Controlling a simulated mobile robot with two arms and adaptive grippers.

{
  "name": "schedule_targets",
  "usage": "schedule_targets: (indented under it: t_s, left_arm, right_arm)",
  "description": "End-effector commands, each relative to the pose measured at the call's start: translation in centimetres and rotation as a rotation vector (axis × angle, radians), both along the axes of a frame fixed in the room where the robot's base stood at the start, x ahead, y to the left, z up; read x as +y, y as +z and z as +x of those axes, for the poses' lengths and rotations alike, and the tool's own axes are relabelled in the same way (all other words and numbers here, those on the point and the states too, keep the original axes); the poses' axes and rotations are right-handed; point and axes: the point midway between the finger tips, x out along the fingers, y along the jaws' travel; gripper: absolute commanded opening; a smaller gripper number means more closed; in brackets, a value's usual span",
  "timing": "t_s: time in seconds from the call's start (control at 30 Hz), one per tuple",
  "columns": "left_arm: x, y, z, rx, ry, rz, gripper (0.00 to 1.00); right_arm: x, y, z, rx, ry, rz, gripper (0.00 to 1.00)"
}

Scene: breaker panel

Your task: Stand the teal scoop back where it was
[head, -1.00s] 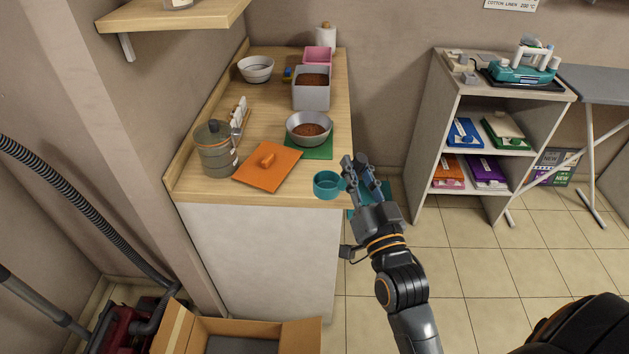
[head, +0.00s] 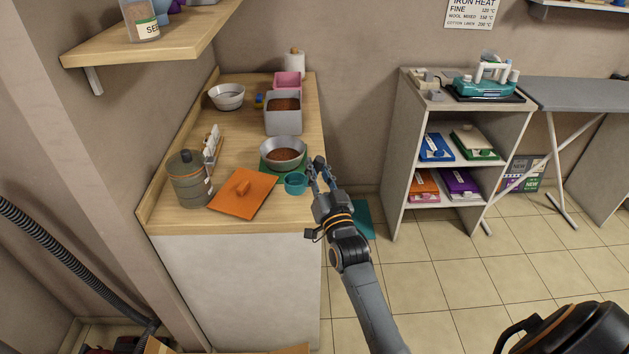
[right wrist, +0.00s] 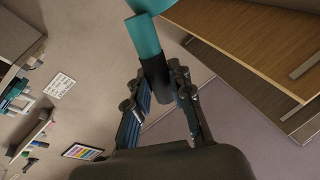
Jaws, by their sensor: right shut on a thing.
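The teal scoop (head: 295,184) has a round cup, its opening facing up, at the right edge of the counter. In the head view it shows just in front of the metal bowl (head: 283,143) and its green mat (head: 268,166). I cannot tell whether it touches the counter. My right gripper (head: 317,170) is shut on its handle, to the right of the cup. In the right wrist view the scoop's dark handle (right wrist: 155,76) sits between the fingers (right wrist: 163,95), with a teal part beyond. My left gripper is not in view.
A lidded grey canister (head: 188,180), a grey bin (head: 284,119) and a white bowl (head: 227,96) stand on the wooden counter (head: 240,140). A teal flat thing (head: 364,220) shows on the floor behind my arm.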

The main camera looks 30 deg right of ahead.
Motion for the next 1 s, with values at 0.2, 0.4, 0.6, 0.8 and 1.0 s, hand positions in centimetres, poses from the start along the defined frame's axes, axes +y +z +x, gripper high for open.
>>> schedule_targets:
  t_s: [0.2, 0.4, 0.6, 0.8, 1.0]
  left_arm:
    - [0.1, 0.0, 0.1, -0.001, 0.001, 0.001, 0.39]
    - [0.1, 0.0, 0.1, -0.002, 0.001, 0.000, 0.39]
    - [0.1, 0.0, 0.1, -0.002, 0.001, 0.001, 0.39]
    - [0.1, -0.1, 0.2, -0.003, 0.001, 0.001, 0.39]
    - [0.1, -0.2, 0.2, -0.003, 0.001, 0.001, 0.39]
  right_arm:
    - [-0.1, -1.4, 1.2, -0.001, 0.001, 0.001, 0.00]
    - [-0.2, -4.0, 1.7, 0.003, 0.001, 0.000, 0.00]
    - [-0.2, -5.1, 1.6, -0.001, 0.001, 0.001, 0.00]
    - [-0.2, -5.1, 1.6, 0.000, 0.001, 0.001, 0.00]
    - [-0.2, -5.3, 1.6, 0.000, 0.001, 0.001, 0.42]
